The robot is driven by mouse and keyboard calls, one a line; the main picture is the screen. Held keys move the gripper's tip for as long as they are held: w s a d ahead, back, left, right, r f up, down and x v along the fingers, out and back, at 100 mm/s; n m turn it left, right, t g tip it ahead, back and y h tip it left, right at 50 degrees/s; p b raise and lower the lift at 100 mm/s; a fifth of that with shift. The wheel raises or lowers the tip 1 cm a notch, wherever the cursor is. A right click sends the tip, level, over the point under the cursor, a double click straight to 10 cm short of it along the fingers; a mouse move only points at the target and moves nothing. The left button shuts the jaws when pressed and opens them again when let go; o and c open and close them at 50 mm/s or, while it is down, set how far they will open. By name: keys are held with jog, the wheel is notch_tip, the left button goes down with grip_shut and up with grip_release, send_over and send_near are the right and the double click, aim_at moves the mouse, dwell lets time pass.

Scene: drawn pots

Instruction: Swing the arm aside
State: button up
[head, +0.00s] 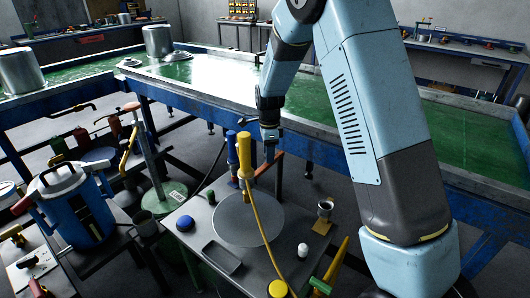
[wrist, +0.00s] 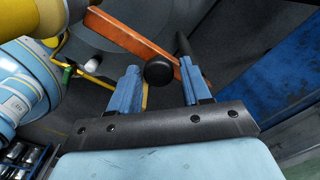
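My gripper (head: 270,138) hangs from my light-blue arm near the middle of the head view, above the back of a grey work table (head: 180,225). In the wrist view its two blue fingers (wrist: 160,68) stand apart, with nothing seen held between them. A round black knob (wrist: 158,72) shows in the gap between the fingers; I cannot tell how far beyond them it is. An orange-red bar (wrist: 135,38) lies past the fingertips and also shows below my gripper in the head view (head: 265,166).
A yellow and blue upright tool (head: 245,160) with a yellow cable stands close left of my gripper. A long green-topped blue bench (head: 220,85) runs behind.

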grip_shut()
jog(key=shift+a+r, duration=0.1)
jog(key=shift+a, duration=0.35)
jog(key=shift+d, duration=0.15)
